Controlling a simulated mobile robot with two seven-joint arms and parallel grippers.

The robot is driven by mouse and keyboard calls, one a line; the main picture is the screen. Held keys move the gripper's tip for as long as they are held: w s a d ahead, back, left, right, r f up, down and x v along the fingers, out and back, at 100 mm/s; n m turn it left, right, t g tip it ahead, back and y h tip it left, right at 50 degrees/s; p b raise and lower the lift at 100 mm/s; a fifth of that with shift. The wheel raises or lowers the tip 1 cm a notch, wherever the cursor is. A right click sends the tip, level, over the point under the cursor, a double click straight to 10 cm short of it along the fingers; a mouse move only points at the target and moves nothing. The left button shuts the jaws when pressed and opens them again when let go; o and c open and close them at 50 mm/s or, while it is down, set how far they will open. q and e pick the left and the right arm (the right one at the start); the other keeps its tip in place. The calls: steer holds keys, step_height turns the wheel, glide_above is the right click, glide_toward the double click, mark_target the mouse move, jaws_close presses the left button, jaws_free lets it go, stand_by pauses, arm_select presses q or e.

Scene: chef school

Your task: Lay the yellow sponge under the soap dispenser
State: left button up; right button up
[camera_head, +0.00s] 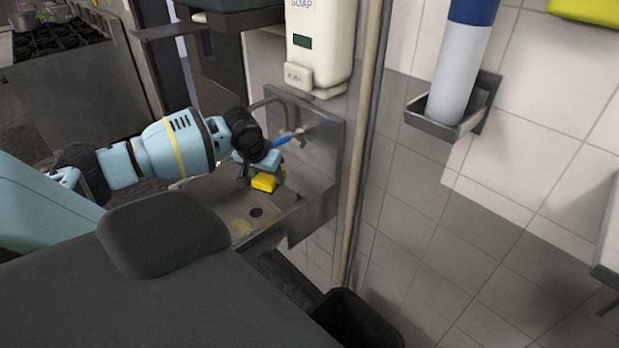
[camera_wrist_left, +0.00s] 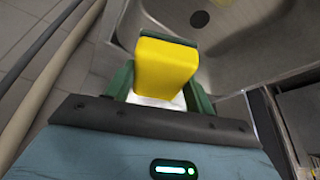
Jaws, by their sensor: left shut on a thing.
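The yellow sponge (camera_head: 267,182) is held in my left gripper (camera_head: 256,172), over the right part of the small steel sink. In the left wrist view the sponge (camera_wrist_left: 166,65) sits between the two green fingers of the gripper (camera_wrist_left: 160,88), which are shut on it. It has a dark green layer along its far edge. The white soap dispenser (camera_head: 320,45), marked SOAP, hangs on the wall above and to the right of the gripper. My right gripper is not in view.
The steel sink (camera_head: 215,200) has a dark drain and a raised back panel with a tap (camera_head: 272,103). A pipe (camera_head: 368,130) runs down the wall right of the dispenser. A blue and white cylinder (camera_head: 462,65) stands in a wall holder. A dark bin (camera_head: 352,318) is below.

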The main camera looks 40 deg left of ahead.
arm_select(q)
glide_toward(310, 183)
steer(key=shift+w+a+f, duration=0.2)
steer(key=shift+a+f, duration=0.55)
steer(key=shift+f, duration=0.05)
steer(key=shift+w+d+f+b, duration=0.1)
steer(key=shift+w+d+b, duration=0.2)
steer(key=shift+w, duration=0.4)
steer(key=shift+w+d+f, duration=0.1)
steer(key=shift+w+f, duration=0.1)
steer(key=shift+f, duration=1.55)
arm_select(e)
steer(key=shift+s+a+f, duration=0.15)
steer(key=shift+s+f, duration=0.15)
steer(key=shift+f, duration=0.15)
arm_select(q)
steer(key=shift+f, duration=0.1)
steer(key=o, duration=1)
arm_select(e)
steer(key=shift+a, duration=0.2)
arm_select(q)
steer(key=shift+p+v, duration=0.85)
steer(key=shift+v, duration=5.25)
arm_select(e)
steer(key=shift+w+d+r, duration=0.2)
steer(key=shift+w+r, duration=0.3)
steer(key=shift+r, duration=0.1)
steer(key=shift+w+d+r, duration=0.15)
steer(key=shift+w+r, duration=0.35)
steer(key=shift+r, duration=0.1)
